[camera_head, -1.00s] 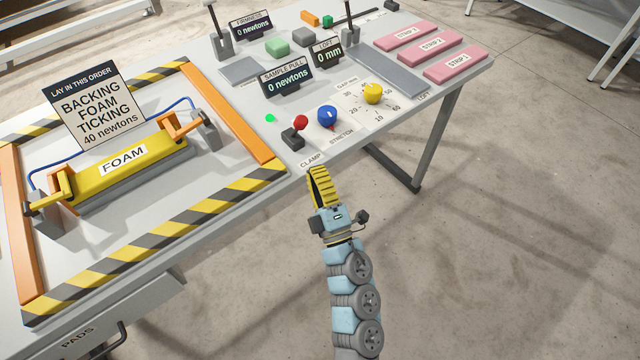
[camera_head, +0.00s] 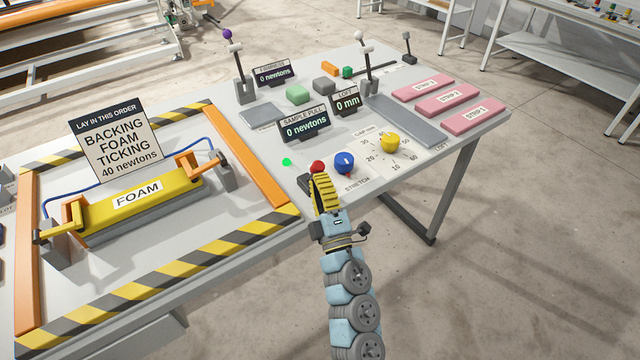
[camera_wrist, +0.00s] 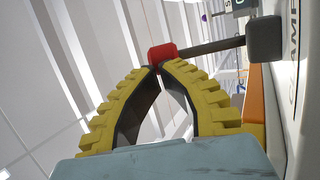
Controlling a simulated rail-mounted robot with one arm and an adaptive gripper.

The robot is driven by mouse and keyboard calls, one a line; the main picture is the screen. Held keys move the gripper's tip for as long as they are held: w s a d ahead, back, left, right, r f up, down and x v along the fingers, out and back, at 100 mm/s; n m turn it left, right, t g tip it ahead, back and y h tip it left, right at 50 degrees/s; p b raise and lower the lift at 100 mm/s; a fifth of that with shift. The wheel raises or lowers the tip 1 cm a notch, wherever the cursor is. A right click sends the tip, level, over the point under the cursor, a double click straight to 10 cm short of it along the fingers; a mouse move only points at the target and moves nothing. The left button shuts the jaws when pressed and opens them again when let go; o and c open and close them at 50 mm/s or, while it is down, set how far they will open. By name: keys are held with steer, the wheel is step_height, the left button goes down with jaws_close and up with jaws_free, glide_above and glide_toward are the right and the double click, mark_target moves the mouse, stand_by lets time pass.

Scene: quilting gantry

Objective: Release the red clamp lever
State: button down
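The clamp lever has a red knob (camera_head: 317,166) on a short dark rod, rising from a dark block on the table. In the head view my gripper (camera_head: 321,177) is right at the knob and covers much of the lever. In the wrist view the red knob (camera_wrist: 162,53) is just beyond my yellow ribbed fingertips (camera_wrist: 158,68). The dark rod runs right to the block (camera_wrist: 265,39). My fingers arch together and nearly meet at the tips. The knob is wider than the gap and is not seen between them. I cannot tell whether they touch it.
A blue knob (camera_head: 344,163) and a yellow dial (camera_head: 390,143) are right of the lever. A green light (camera_head: 287,162) is to its left. The SAMPLE PULL display (camera_head: 304,124) reads 0 newtons. The hazard-striped frame (camera_head: 160,275) with a yellow FOAM roll (camera_head: 137,195) lies left.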

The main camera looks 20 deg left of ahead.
steer(key=shift+r+p, duration=0.2)
steer(key=shift+p, duration=0.35)
steer(key=shift+a+r+p, duration=0.1)
steer(key=shift+p, duration=0.3)
steer(key=shift+g, duration=0.4)
